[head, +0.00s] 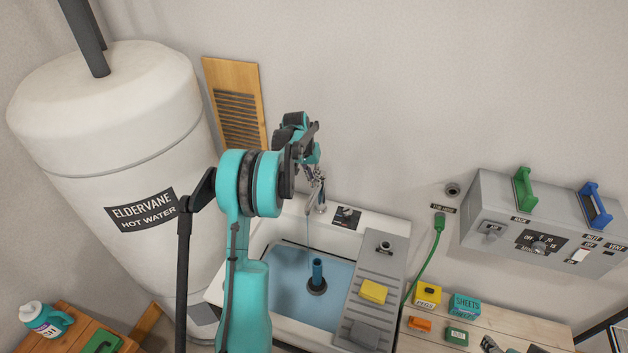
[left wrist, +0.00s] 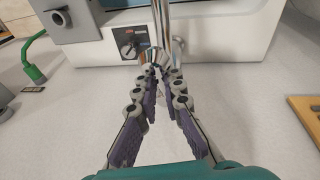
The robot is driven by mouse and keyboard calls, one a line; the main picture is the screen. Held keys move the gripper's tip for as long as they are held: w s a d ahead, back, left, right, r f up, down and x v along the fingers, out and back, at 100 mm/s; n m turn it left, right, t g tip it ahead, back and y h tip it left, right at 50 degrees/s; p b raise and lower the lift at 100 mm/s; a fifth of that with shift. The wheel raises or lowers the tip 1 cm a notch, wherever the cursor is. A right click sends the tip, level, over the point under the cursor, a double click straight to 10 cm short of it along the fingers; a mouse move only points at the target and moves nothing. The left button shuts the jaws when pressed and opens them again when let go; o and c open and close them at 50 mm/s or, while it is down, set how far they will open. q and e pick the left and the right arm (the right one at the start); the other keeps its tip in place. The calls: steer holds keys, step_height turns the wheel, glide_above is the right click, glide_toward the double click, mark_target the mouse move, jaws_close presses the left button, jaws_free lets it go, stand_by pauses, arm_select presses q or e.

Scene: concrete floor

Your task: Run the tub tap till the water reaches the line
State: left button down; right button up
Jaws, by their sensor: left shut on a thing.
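The white tub (head: 384,223) stands against the wall and holds blue water (head: 285,285). A blue upright pipe (head: 317,268) with a dark base stands in the water. The chrome tap (head: 322,199) is at the tub's back edge, and a thin stream appears to fall from it. My left gripper (head: 316,185) is at the tap, its fingers partly hidden by my arm. In the left wrist view, my left gripper (left wrist: 160,70) is shut on the tap's chrome handle. I cannot make out a fill line. A dark jointed tip (head: 490,345) at the bottom may be my right gripper.
A grey ribbed drainboard (head: 376,290) with a yellow sponge (head: 374,291) covers the tub's right side. A hot water tank (head: 110,130) stands at left. A grey control box (head: 540,230) is on the right wall, above a wooden bench (head: 500,320) with small boxes.

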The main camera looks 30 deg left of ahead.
arm_select(q)
steer(key=shift+w+a+r+g+h+p, duration=0.15)
steer(key=shift+w+r+g+p, duration=0.1)
steer(key=shift+r+g, duration=0.2)
steer(key=shift+w+r+g+h+p, duration=0.2)
steer(key=shift+r+g, duration=0.1)
steer(key=shift+g, duration=0.25)
steer(key=shift+w+a+r+g+p, duration=0.1)
steer(key=shift+w+r+g+p, duration=0.3)
steer(key=shift+g, duration=0.3)
steer(key=c, duration=1.6)
jaws_free()
steer(key=shift+s+r, duration=0.2)
steer(key=shift+s, duration=0.05)
steer(key=shift+w+r, duration=0.2)
steer(key=shift+r, duration=0.05)
steer(key=r, duration=0.3)
steer(key=a+r, duration=0.1)
steer(key=r, duration=0.3)
steer(key=a+r, duration=0.1)
steer(key=r, duration=0.3)
steer(key=shift+w+r, duration=0.1)
steer(key=shift+w, duration=0.2)
